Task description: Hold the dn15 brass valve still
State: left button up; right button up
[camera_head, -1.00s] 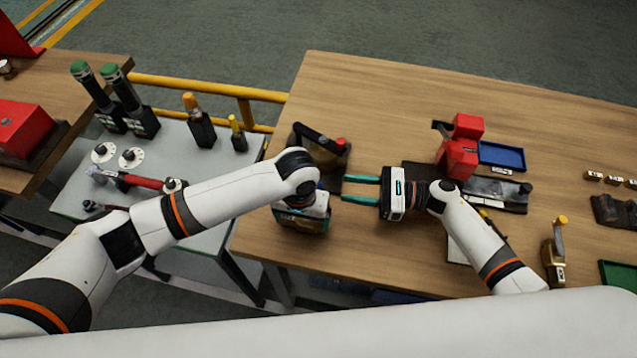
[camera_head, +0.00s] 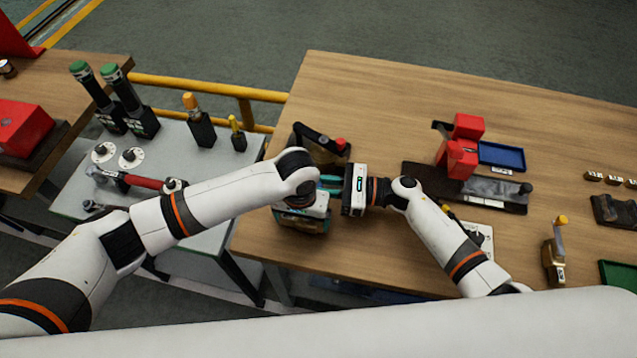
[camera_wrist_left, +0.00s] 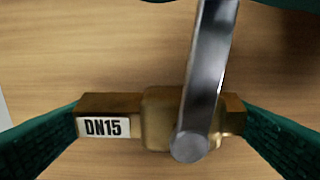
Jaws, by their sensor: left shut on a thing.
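The DN15 brass valve (camera_wrist_left: 160,118) lies level in the left wrist view, its white label on the left and its long grey metal lever (camera_wrist_left: 208,75) pointing up the picture. The green fingers of my left gripper (camera_wrist_left: 162,135) press on its two ends. In the head view my left gripper (camera_head: 303,215) is over the table's left part; its wrist hides the valve. My right gripper (camera_head: 330,183) reaches in from the right, close beside it, its fingers partly hidden. Dark green pieces, apparently its spread fingertips, show at the wrist view's top edge, either side of the lever.
A red device (camera_head: 460,150), a blue tray (camera_head: 502,156) and a dark mat (camera_head: 420,174) lie to the right on the wooden table (camera_head: 400,100). A brass piece with a yellow top (camera_head: 555,250) stands further right. The table's far part is clear.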

grip_shut()
jog(key=m+t, duration=0.1)
jog(key=s+d+m+t+h, duration=0.1)
jog(key=t, duration=0.1)
jog(key=m+t, duration=0.1)
jog(key=shift+s+d+t+h, duration=0.2)
jog(key=shift+d+t+h, duration=0.1)
jog(key=shift+t+h, duration=0.1)
jog(key=shift+s+d+m+t+h, duration=0.15)
jog(key=shift+d+m+t+h, duration=0.15)
jog(key=shift+m+t+h, duration=0.45)
jog(key=o, duration=0.6)
grip_release()
